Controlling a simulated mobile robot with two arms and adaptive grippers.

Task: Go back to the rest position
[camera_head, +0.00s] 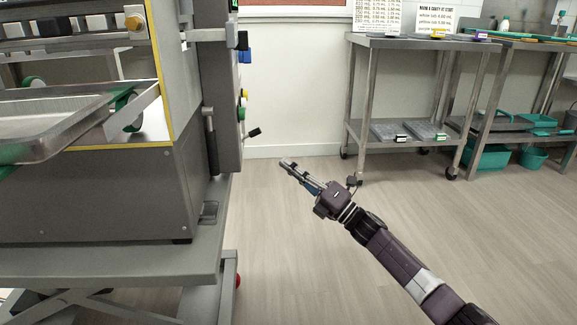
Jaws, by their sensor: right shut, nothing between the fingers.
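My right gripper (289,164) is in the middle of the head view, its arm coming in from the lower right. Its fingers are shut with nothing held between them. It is over open floor, pointing up and left, apart from the machine. My left gripper is not in view.
The grey depositor machine (100,195) with a metal tray (60,125) stands at left on a lift table (110,262). Knobs and a lever (254,132) stick out from its side. A wheeled steel cart (425,42) stands at the back right. Wood floor (300,260) between is clear.

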